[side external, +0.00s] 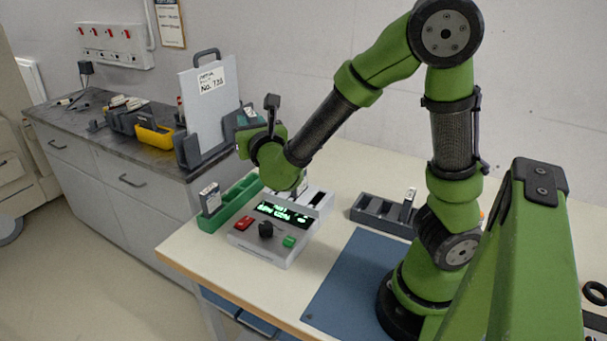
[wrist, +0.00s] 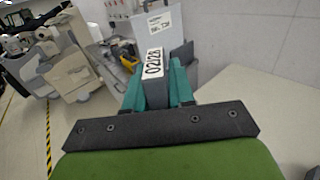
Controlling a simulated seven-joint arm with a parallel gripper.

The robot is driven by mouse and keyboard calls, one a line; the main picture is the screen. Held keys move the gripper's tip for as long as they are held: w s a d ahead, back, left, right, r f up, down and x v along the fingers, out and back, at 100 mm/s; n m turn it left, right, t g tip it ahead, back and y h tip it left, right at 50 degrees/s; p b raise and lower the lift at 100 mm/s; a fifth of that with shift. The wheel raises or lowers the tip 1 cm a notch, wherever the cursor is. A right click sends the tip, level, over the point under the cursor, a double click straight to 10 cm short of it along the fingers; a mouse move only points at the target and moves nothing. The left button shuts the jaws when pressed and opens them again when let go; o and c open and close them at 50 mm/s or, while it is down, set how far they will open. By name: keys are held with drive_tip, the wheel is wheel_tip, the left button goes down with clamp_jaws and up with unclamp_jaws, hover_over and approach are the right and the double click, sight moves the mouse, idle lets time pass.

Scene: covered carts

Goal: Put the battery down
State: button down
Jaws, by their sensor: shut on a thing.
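My gripper (side external: 249,121) is raised above the far left part of the cream table, beside the tall grey panel. In the wrist view its teal fingers (wrist: 157,88) are shut on a dark grey battery (wrist: 155,92) with a white label reading 02/28. In the side view only a small pale part of the held battery shows between the fingers. It is clear of the table and touches no tray that I can see.
A green tray (side external: 238,196) holds an upright battery (side external: 209,199). A grey device (side external: 268,246) with a lit display stands beside it. A dark slotted tray (side external: 374,213) holds another battery (side external: 409,198). The grey panel (side external: 213,112) stands upright on the back counter near a yellow holder (side external: 155,137).

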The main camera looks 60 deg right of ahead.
drive_tip(key=a+r+n+t+y, duration=0.3)
drive_tip(key=a+r+n+y, duration=0.1)
drive_tip(key=a+r+y, duration=0.25)
drive_tip(key=s+d+f+m+g+h, duration=0.1)
drive_tip(key=d+f+m+g+h, duration=0.2)
drive_tip(key=d+f+h, duration=0.1)
drive_tip(key=s+d+f+m+g+h, duration=0.2)
drive_tip(key=d+f+m+g+h, duration=0.1)
drive_tip(key=d+f+g+h, duration=0.1)
drive_tip(key=s+d+f+m+g+h, duration=0.2)
drive_tip(key=d+f+m+g+h, duration=0.1)
drive_tip(key=d+f, duration=0.3)
drive_tip(key=shift+d+f+m+g+h, duration=0.4)
drive_tip(key=shift+f+m+h, duration=0.1)
drive_tip(key=shift+m+h, duration=0.15)
drive_tip(key=s+d+m+g+h, duration=0.1)
drive_tip(key=s+d+m+g, duration=0.1)
drive_tip(key=s+m+g, duration=0.2)
drive_tip(key=shift+s+f+g, duration=0.3)
drive_tip(key=shift+s+g, duration=0.9)
drive_tip(key=shift+d, duration=0.1)
wheel_tip(320, 180, down, 10)
drive_tip(key=shift+r, duration=0.2)
